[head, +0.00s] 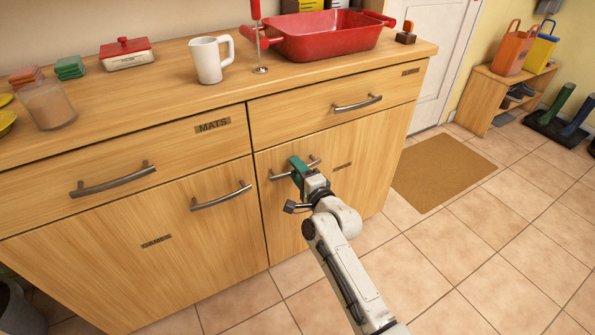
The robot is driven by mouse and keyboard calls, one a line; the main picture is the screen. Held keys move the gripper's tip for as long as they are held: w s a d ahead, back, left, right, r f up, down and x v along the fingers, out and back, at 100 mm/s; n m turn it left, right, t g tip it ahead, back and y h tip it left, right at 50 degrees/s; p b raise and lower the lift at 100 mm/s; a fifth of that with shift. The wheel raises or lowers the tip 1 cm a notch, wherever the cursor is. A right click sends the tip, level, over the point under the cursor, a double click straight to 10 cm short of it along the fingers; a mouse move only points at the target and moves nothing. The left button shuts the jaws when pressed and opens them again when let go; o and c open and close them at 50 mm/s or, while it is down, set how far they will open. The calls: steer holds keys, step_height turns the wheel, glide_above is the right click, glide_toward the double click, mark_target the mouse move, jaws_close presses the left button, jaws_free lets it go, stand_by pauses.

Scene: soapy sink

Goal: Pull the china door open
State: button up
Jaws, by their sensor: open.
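The lower right cabinet door (345,195) is shut and flush in the front. Its label (342,166) is too small to read; the lower left door (130,265) reads like "GAMES", so the right one appears to be the china door. The right door's metal bar handle (313,160) runs near its top left corner. My gripper (298,167), with teal fingers, is open at this handle, over its middle. The fingers hide part of the bar, and I cannot tell whether they touch it or straddle it.
Above are two shut drawers, the left one marked "MATS" (212,126). The counter holds a white jug (208,60) and a red roasting dish (325,38). A brown mat (440,172) lies to the right; the tiled floor before the cabinet is clear.

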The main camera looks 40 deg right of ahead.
jaws_close()
steer(key=shift+f, duration=0.1)
stand_by(0.5)
